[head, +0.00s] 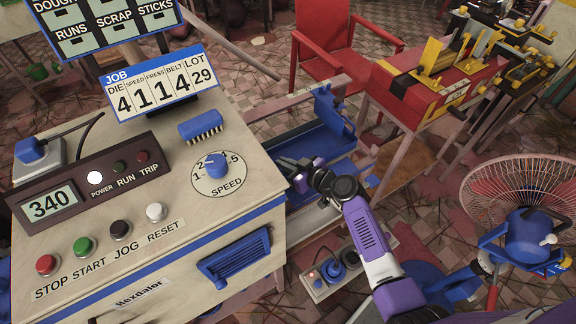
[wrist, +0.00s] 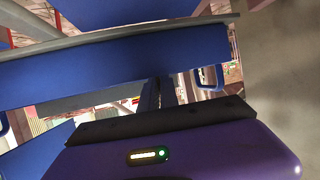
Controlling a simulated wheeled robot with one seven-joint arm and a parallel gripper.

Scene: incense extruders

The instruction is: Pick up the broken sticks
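I cannot make out any broken sticks in either view. My gripper (head: 290,165) is at the right edge of the beige control console, in front of a blue tray (head: 335,143). In the wrist view my gripper's dark fingers (wrist: 160,92) are close together, with no stick visible between them. Their tips are in shadow near a blue panel (wrist: 80,72) with a grey upper edge. The inside of the tray is partly hidden by my arm and the console.
The console (head: 150,180) with buttons, a speed knob (head: 216,165) and a blue brush (head: 201,126) fills the left. A red chair (head: 330,40) and a red machine (head: 425,90) stand behind. A caged fan (head: 525,225) is at right. A small switch box (head: 332,272) sits low beside my arm.

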